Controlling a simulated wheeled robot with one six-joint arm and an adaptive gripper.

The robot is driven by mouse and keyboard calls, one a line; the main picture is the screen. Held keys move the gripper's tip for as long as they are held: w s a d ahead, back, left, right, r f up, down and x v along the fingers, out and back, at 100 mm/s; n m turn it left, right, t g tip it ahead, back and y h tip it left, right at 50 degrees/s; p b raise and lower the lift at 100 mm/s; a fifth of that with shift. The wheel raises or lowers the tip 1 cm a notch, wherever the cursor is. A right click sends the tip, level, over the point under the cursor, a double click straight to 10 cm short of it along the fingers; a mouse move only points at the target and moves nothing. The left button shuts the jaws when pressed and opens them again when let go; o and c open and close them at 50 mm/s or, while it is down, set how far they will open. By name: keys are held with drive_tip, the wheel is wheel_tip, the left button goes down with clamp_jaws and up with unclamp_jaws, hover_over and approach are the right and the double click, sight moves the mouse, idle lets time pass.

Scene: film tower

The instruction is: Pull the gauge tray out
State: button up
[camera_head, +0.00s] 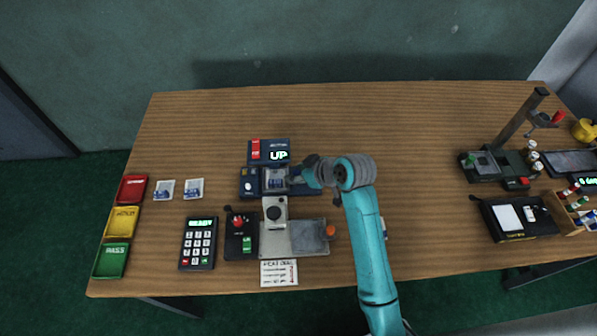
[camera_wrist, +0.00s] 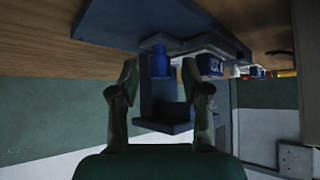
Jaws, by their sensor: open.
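My gripper (camera_head: 303,180) is at the device's right side, largely hidden by my arm. In the wrist view my gripper (camera_wrist: 160,72) is open, its fingers either side of a dark blue bracket-like part (camera_wrist: 163,112). A blue cylinder (camera_wrist: 160,60) shows between the fingertips. I cannot tell whether the fingers touch anything.
A grey fixture with an orange knob (camera_head: 330,231), a joystick box (camera_head: 240,222) and a keypad (camera_head: 199,242) stand in front. Red, yellow and green bins (camera_head: 111,260) line the left edge. A stand (camera_head: 487,165) is at right. The table's back is clear.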

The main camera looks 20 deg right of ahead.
clamp_jaws()
drive_tip(key=d, duration=0.2)
drive_tip(key=s+d, duration=0.1)
drive_tip(key=d, duration=0.2)
drive_tip(key=s+d, duration=0.1)
drive_tip(key=d, duration=0.1)
drive_tip(key=shift+s+d, duration=0.2)
drive_tip(key=shift+d, duration=0.05)
unclamp_jaws()
drive_tip(key=shift+d, duration=0.1)
drive_tip(key=shift+s+r, duration=0.1)
